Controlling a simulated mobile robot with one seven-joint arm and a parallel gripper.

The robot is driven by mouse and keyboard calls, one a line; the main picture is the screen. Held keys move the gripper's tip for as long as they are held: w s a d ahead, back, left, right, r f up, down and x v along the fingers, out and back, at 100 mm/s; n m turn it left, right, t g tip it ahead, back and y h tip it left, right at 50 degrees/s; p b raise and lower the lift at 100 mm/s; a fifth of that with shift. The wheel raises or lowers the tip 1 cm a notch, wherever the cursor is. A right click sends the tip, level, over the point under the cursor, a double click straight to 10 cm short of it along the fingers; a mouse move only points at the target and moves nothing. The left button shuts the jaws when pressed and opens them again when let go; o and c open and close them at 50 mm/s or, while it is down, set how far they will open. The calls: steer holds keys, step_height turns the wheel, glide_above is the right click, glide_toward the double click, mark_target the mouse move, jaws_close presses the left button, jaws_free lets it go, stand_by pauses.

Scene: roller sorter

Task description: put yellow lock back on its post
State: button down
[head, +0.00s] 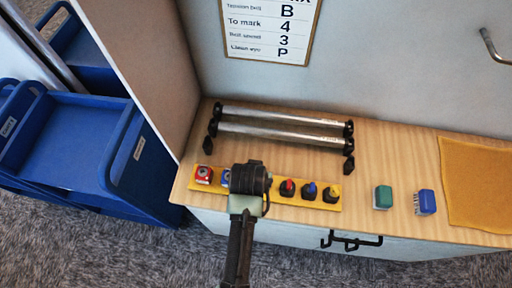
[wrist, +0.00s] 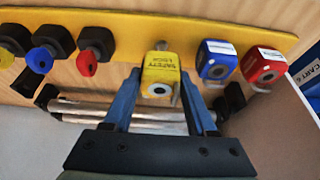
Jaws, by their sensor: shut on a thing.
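The yellow lock (wrist: 160,72), with dark print and a round keyhole face, is between the two blue fingers of my gripper (wrist: 160,88) in the wrist view. A small grey post tip (wrist: 161,45) shows just beyond its top edge; I cannot tell whether the lock sits on the post or is apart from it. The yellow strip (wrist: 125,22) lies right behind. A blue lock (wrist: 216,60) and a red lock (wrist: 263,66) are to the right on the strip. In the head view my gripper (head: 248,185) is over the strip and hides the yellow lock.
Black knobs with red (head: 287,187), blue (head: 309,190) and yellow (head: 331,194) pointers stand right of my gripper. Two metal rollers (head: 285,117) lie behind. Green (head: 383,197) and blue (head: 425,202) stamp-like blocks and an orange mat (head: 478,180) are on the right.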

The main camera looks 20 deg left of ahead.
steer(key=shift+f, duration=0.4)
steer(key=shift+f+b, duration=0.65)
steer(key=shift+f, duration=0.2)
steer(key=shift+s+f, duration=0.1)
steer(key=shift+f, duration=0.4)
stand_by(0.4)
steer(key=shift+c, duration=0.6)
jaws_free()
steer(key=b+v, duration=0.1)
steer(key=v, duration=1.2)
